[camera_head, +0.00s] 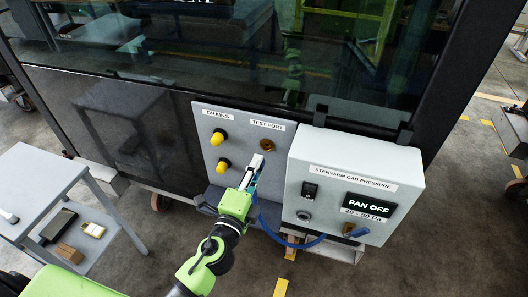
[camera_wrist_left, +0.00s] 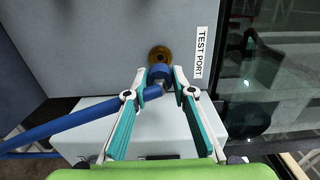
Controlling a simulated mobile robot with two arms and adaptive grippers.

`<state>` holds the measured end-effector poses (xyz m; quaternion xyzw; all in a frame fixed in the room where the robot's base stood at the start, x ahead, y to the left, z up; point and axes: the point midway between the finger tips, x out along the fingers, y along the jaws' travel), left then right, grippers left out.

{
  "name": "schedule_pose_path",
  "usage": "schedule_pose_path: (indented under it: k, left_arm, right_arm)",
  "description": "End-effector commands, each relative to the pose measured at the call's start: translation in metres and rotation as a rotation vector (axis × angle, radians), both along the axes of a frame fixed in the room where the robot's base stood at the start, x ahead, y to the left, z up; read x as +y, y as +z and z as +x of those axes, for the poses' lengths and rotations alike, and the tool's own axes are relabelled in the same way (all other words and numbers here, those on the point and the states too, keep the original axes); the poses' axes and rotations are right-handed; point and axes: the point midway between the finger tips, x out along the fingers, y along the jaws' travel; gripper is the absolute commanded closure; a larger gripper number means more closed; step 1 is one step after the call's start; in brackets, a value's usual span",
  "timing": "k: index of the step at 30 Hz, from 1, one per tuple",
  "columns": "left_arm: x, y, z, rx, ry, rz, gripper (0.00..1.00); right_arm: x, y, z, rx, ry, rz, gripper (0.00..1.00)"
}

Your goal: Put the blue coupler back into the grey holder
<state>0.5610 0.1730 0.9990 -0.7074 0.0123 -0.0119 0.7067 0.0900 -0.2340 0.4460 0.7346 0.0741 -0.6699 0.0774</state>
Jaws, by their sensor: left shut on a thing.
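My left gripper (camera_wrist_left: 160,76) has its fingertips closed around the blue coupler (camera_wrist_left: 158,73), with the blue hose leaving it to the left. The coupler sits right at the brass test port (camera_wrist_left: 160,53); whether it is still seated on the port or just in front of it, I cannot tell. In the head view my left gripper (camera_head: 257,163) is at the panel, just below the brass port (camera_head: 267,145), and hides most of the coupler. I cannot clearly make out the grey holder in either view. My right gripper is not in view.
The grey panel (camera_head: 230,128) carries two yellow knobs. Right of it stands the grey pressure box (camera_head: 335,158), its display reading FAN OFF. A grey trolley (camera_head: 40,178) stands at left.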

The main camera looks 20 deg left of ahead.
Motion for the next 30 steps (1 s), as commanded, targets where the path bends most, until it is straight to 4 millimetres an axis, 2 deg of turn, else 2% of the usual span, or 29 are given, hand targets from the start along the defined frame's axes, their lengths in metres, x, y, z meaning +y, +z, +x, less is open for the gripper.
schedule_pose_path:
  k: [16, 19, 23, 30]
  left_arm:
    - [0.000, 0.001, -0.007, -0.001, 0.000, 0.001, 1.00]
    - [0.001, -0.001, -0.014, 0.002, 0.001, 0.002, 1.00]
    - [0.003, -0.003, -0.039, 0.007, 0.005, 0.006, 1.00]
    - [0.008, 0.008, -0.101, 0.010, 0.017, 0.011, 1.00]
  right_arm:
    - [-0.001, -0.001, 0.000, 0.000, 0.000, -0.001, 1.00]
    - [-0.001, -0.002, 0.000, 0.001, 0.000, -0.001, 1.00]
    - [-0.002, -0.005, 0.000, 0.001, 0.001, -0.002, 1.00]
    - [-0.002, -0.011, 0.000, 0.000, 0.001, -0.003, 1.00]
